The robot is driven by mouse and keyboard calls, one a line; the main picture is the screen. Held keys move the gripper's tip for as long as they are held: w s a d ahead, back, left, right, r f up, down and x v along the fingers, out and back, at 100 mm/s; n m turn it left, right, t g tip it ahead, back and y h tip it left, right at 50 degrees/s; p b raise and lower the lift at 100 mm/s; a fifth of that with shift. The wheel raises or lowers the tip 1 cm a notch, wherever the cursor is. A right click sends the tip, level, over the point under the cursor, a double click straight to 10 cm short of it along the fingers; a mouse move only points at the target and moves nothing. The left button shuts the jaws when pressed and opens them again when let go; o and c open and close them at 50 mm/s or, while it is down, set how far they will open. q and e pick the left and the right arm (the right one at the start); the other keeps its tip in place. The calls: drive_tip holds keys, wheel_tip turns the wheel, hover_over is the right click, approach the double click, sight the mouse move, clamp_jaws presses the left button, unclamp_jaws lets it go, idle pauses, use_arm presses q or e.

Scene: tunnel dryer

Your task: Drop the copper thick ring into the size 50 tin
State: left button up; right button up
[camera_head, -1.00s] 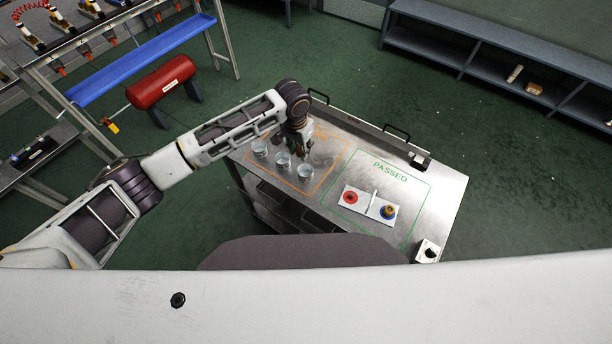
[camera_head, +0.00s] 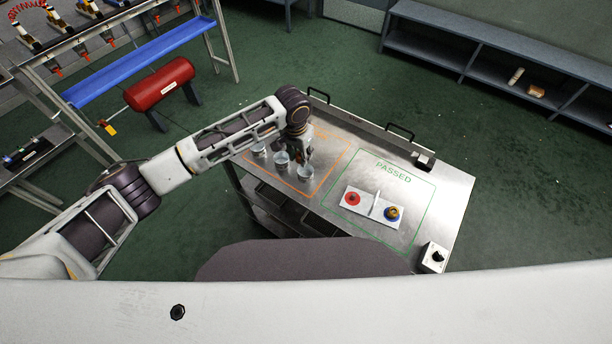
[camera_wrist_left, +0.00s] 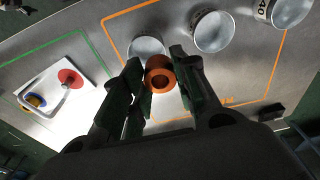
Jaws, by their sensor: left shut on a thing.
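The copper thick ring (camera_wrist_left: 160,82) is held between the fingers of my left gripper (camera_wrist_left: 158,62). In the head view my left gripper (camera_head: 303,156) is over the table by the tins, and the ring cannot be made out there. Three metal tins stand in a row: a near one (camera_head: 305,173), a middle one (camera_head: 282,162) and a far one (camera_head: 259,151). In the left wrist view the near tin (camera_wrist_left: 142,46) is just beyond the ring and partly hidden by it and a finger. The far tin (camera_wrist_left: 290,10) shows "40"; I cannot read a 50. My right gripper is not in view.
The tins stand in an orange outline on the metal table (camera_head: 455,190). A green "PASSED" outline beside it holds a white tray (camera_head: 372,210) with a red ring (camera_head: 352,198) and a blue-and-yellow piece (camera_head: 391,213). A small switch box (camera_head: 433,257) sits at the table's corner.

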use_arm(q)
drive_tip(key=o, duration=0.9)
drive_tip(key=shift+o, duration=0.2)
wheel_tip(320, 180, up, 12)
drive_tip(key=s, duration=0.1)
drive_tip(key=shift+a, duration=0.45)
drive_tip(key=shift+s+f, duration=0.1)
idle(0.7)
